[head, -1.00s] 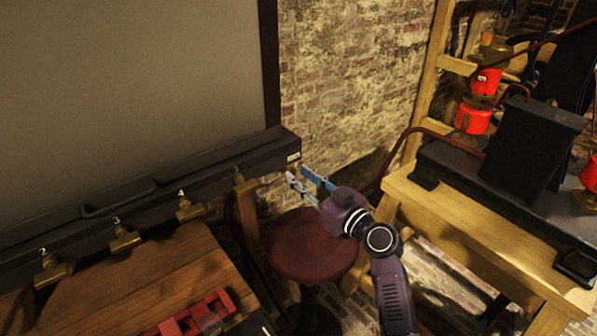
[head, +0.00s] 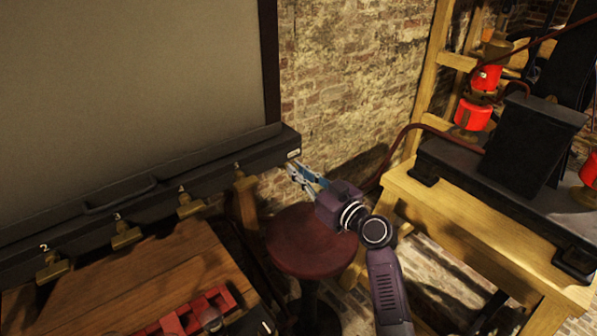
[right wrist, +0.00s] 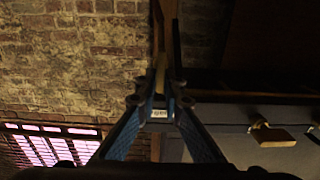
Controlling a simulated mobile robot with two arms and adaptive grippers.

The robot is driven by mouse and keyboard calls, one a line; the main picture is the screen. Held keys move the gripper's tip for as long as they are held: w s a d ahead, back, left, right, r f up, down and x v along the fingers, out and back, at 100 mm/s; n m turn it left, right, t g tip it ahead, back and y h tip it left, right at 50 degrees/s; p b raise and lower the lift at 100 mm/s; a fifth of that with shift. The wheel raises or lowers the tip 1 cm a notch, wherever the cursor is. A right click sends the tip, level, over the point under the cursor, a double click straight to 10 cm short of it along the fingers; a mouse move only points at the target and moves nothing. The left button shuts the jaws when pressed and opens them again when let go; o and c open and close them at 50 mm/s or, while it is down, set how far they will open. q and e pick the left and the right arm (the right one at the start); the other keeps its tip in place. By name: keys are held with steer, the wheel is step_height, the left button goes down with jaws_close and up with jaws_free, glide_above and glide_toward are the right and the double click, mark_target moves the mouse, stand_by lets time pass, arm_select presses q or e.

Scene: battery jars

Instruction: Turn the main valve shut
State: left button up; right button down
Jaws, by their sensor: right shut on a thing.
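My right gripper (head: 291,168) is at the right end of the black rail (head: 225,163), just below a small pale label (head: 293,154). In the right wrist view its two blue fingers converge from both sides on a narrow yellowish-brown piece (right wrist: 160,78), which looks like the main valve's handle. The fingers are shut on it, and the label (right wrist: 159,114) shows between them. In the head view the fingers hide most of this piece, so its exact angle is unclear. My left gripper is out of view.
Several numbered brass valves hang along the rail, including valve 4 (head: 190,204) and valve 3 (head: 125,236). A round red stool (head: 310,243) stands below my gripper. A wooden bench (head: 450,215) with black apparatus is at the right. A brick wall (head: 340,80) is behind.

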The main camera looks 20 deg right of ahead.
steer(key=shift+w+d+f+m+p, duration=0.15)
steer(key=shift+m+p, duration=0.25)
steer(key=shift+m, duration=2.55)
steer(key=shift+d+f+m+p, duration=0.25)
steer(key=shift+d+m+p, duration=0.1)
steer(key=shift+m, duration=2.65)
steer(key=shift+w+d+f+m+p, duration=0.15)
steer(key=shift+m+p, duration=0.25)
steer(key=shift+m, duration=2.55)
steer(key=shift+s+f, duration=0.1)
steer(key=c, duration=2.1)
jaws_free()
steer(key=v, duration=1.2)
